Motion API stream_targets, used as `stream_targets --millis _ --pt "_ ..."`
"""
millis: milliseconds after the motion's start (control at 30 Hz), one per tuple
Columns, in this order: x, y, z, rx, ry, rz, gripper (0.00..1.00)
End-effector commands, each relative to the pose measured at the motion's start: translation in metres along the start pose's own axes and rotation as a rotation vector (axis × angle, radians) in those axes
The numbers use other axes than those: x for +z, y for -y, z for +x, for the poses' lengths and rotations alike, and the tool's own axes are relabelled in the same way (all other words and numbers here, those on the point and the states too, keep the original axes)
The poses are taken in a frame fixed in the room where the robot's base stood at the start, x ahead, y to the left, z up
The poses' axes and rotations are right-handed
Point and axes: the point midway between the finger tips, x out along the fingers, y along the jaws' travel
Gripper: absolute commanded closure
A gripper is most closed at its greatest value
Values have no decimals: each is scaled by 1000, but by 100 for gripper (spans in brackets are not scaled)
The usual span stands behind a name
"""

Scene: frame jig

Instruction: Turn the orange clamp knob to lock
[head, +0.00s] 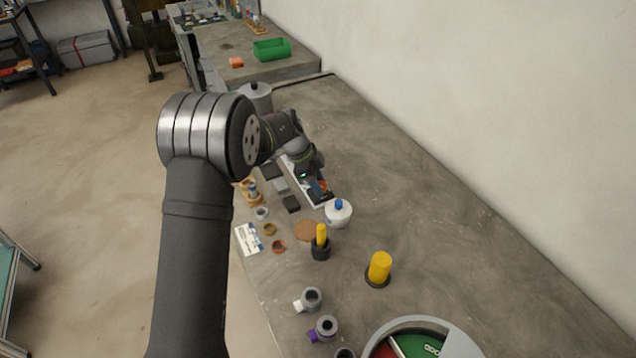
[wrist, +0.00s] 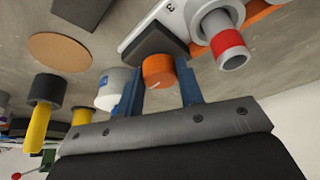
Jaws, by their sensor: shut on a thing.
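The orange clamp knob (wrist: 158,71) shows in the wrist view between the two blue fingers of my gripper (wrist: 160,82). The gripper is shut on it, with one finger at each side. A thin pale mark shows on the knob's face. A dark block (wrist: 158,42) sits right behind the knob, by a white plate (wrist: 142,30) with a black figure on it. In the head view my gripper (head: 319,187) is down at the white plate (head: 320,201), and it partly hides the knob there.
Near the gripper are a grey tube with a red band (wrist: 228,42) and a white pot with a blue knob (head: 338,213). Yellow pegs (head: 380,266), a brown disc (head: 306,230) and several small fittings stand nearer. The bench to the right is clear.

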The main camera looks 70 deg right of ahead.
Motion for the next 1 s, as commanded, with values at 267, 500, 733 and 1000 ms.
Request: stream_targets --millis 267,500,733,1000 --pt "1 0 0 0 1 0 44" --pt "0 0 -5 -1 1 0 44" --pt "1 1 -44 -4 1 0 44" --pt "1 1 -112 -4 1 -1 44"
